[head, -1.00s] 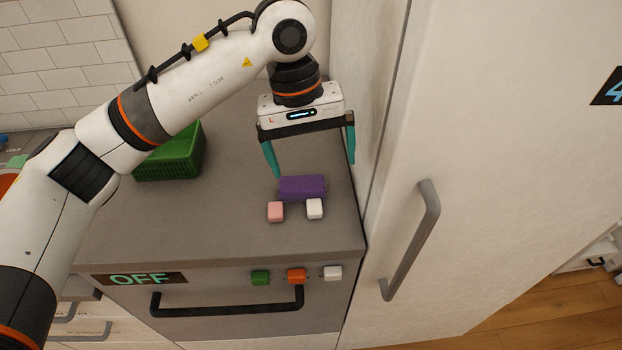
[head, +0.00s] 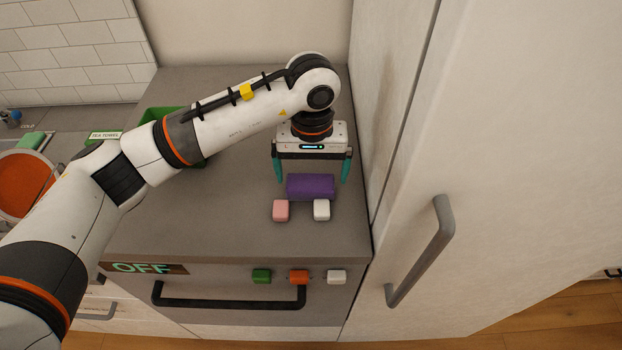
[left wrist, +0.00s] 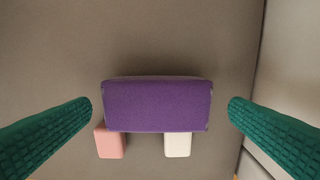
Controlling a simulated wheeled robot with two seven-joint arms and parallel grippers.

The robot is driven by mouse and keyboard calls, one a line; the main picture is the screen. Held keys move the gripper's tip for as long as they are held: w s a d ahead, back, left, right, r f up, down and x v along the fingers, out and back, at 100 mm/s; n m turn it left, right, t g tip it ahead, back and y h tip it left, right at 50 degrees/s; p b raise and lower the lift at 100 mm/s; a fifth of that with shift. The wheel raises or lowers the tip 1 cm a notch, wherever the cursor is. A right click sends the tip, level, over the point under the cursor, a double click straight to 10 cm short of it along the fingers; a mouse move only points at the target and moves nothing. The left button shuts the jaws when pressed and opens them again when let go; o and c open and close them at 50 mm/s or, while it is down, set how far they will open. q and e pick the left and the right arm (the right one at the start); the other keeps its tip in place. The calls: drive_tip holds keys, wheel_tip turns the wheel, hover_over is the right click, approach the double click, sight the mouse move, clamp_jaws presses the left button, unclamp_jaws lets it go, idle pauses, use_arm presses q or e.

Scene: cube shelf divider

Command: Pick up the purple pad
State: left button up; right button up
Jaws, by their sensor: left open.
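The purple pad (head: 311,187) is a small block on the grey counter top, close to the tall white cabinet. It also shows in the left wrist view (left wrist: 157,105), centred between my fingers. A pink cube (head: 281,210) and a white cube (head: 321,209) sit at its near side; in the left wrist view the pad partly covers both. My left gripper (head: 312,182) is open, with one green finger toward each end of the pad and a gap at both ends. Its fingers point down, and I cannot tell their exact height. My right gripper is not in view.
The tall white cabinet (head: 500,140) with a grey handle (head: 422,250) stands just right of the counter. A green basket (head: 160,116) is behind my left arm. Green, orange and white buttons and a black handle (head: 230,302) are on the counter's front.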

sight(310, 181)
use_arm(q)
drive_tip(key=shift+s+a+f+p, duration=0.1)
drive_tip(key=shift+f+p, duration=0.15)
drive_tip(key=shift+f, duration=0.3)
drive_tip(key=shift+s+a+f+p, duration=0.1)
drive_tip(key=shift+f+p, duration=0.15)
drive_tip(key=shift+f, duration=0.8)
drive_tip(key=shift+w+d, duration=0.1)
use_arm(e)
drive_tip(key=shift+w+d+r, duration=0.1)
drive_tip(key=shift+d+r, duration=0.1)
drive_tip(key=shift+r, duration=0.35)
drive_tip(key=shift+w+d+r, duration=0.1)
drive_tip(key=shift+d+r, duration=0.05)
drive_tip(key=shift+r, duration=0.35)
use_arm(q)
drive_tip(key=c, duration=0.8)
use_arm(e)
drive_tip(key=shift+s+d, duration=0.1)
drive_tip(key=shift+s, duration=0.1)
use_arm(q)
drive_tip(key=shift+r, duration=0.1)
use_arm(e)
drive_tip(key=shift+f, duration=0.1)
